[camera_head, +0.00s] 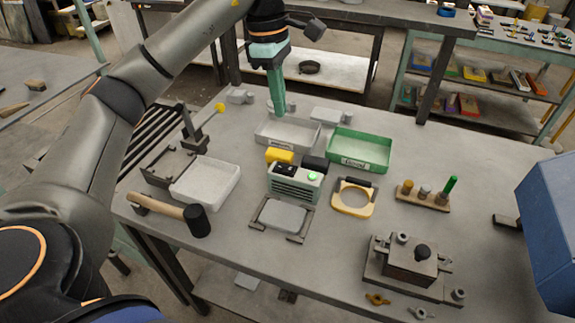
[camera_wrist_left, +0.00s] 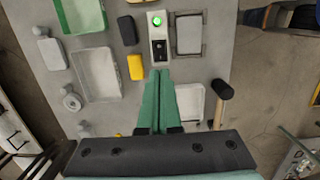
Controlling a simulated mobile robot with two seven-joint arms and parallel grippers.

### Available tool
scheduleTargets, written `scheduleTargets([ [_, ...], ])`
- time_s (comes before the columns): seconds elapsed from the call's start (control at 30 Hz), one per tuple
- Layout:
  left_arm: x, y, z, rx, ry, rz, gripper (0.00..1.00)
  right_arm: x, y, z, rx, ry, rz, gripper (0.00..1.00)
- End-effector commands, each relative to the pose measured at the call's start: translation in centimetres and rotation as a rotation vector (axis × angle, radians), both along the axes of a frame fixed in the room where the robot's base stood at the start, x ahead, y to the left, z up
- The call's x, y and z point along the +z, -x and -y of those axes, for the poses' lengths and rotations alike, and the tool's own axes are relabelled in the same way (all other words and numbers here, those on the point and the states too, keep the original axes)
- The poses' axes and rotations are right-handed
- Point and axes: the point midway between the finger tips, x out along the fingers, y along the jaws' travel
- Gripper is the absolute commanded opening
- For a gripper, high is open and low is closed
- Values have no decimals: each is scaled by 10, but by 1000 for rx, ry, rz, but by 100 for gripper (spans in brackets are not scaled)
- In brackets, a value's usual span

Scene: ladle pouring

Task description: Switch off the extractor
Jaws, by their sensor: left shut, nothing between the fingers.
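The extractor (camera_head: 294,184) is a small pale green box with a vented front, in the middle of the bench. On its top are a dark switch (camera_head: 286,170) and a lit green lamp or button (camera_head: 313,177). In the left wrist view the extractor (camera_wrist_left: 158,47) lies just beyond my fingertips, with its green light (camera_wrist_left: 157,20) glowing. My left gripper (camera_head: 278,112) is shut and empty, pointing down behind the extractor, above the far side of the grey tray. In the wrist view its two fingers (camera_wrist_left: 160,73) are together. My right gripper is not in view.
A yellow block (camera_head: 279,156) and a black block (camera_head: 315,163) sit close behind the extractor. A framed plate (camera_head: 281,215) lies in front. A grey tray (camera_head: 270,143), green tray (camera_head: 362,146), white tray (camera_head: 206,181) and mallet (camera_head: 196,220) lie around.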

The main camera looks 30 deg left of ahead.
Motion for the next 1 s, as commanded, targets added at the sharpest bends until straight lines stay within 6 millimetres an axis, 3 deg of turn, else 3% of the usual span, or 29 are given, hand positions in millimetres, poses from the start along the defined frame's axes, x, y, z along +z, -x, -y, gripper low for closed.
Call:
scheduleTargets([
  [0.57,-5,-4,-2,-1,-1,-2,0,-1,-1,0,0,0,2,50],
  [0.77,-33,-5,2,-2,-1,-5,0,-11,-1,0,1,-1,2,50],
  [1.0,-83,-5,7,-1,-2,-6,0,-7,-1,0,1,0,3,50],
])
